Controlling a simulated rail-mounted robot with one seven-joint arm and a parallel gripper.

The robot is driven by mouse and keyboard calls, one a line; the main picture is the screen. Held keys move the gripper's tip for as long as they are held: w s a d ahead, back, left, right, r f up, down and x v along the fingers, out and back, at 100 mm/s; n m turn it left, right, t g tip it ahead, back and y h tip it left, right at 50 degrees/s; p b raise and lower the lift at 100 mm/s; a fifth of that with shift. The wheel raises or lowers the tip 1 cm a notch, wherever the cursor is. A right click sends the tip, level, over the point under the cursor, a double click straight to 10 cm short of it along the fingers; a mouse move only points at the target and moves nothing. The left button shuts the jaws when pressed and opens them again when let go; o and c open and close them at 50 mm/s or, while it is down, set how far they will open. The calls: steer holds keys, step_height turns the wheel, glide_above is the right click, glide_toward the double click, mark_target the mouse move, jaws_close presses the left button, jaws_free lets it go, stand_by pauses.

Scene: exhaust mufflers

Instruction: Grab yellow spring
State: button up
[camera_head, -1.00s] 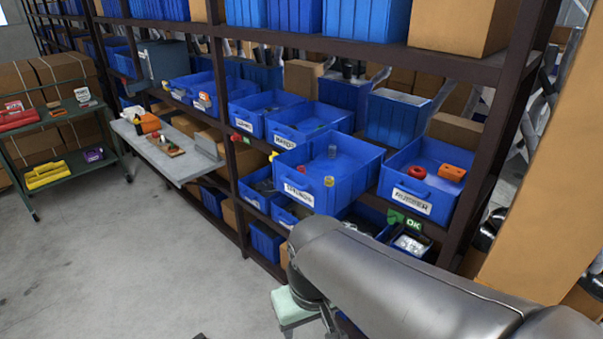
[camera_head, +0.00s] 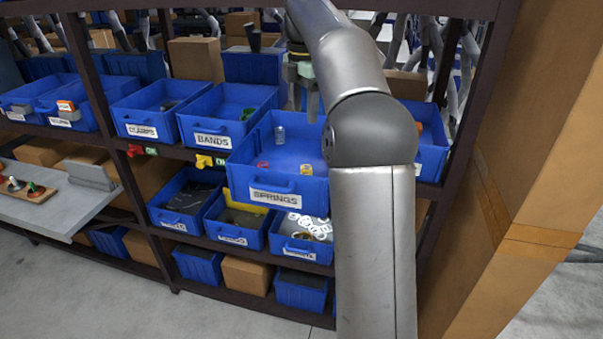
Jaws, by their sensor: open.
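The blue bin labelled SPRINGS (camera_head: 245,170) sits pulled forward on the shelf. Inside it, a small yellow spring (camera_head: 306,169) lies near the front right. A grey spring (camera_head: 280,135) stands toward the back left, and a small red spring (camera_head: 263,165) is near the front left. My gripper (camera_head: 305,102) points down over the back right part of the SPRINGS bin, above and behind the yellow spring and apart from it. It is open, with nothing seen between its fingers. My arm hides the right side of the bin.
The BANDS bin (camera_head: 210,139) and the CLAMPS bin (camera_head: 140,130) stand to the left. Smaller blue bins (camera_head: 233,242) fill the shelf below. A brown shelf post and a cardboard-coloured pillar (camera_head: 530,170) stand close on the right.

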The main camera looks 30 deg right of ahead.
steer(key=b, duration=0.1)
glide_above(307, 167)
step_height(307, 167, down, 11)
steer(key=shift+a+f, duration=0.1)
steer(key=shift+f+p, duration=0.35)
steer(key=shift+f, duration=2.7)
steer(key=c, duration=1)
